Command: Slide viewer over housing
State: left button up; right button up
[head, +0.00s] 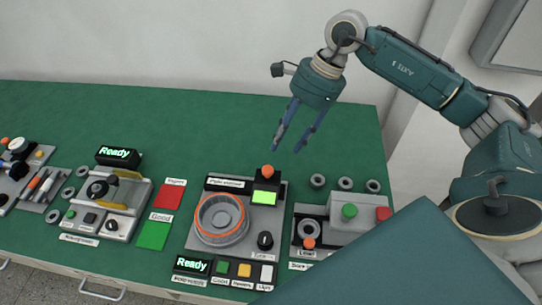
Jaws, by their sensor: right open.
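The housing (221,219) is a round grey ring with an orange rim. It sits on the grey station plate in the middle of the table. The viewer seems to be the dark block with a bright green window (264,197) and an orange knob (267,171) on top. It stands at the right rear of the housing, beside it and not over it. My right gripper (287,149) is open and empty, fingers pointing down, above and behind the viewer, clear of it. My left gripper is not in view.
A small station with a yellow-sided fixture (128,190) stands left, next to a red pad (167,196) and a green pad (153,235). The green table (200,115) is clear at the back.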

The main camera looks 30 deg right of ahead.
aim_at(268, 168)
jog(key=p+x, duration=0.2)
jog(key=x, duration=0.6)
jog(key=shift+a+f, duration=0.3)
jog(key=shift+a+f+p, duration=0.25)
jog(key=shift+f+p, duration=0.1)
jog(key=shift+f, duration=0.3)
jog(key=shift+c, duration=1)
grip_shut()
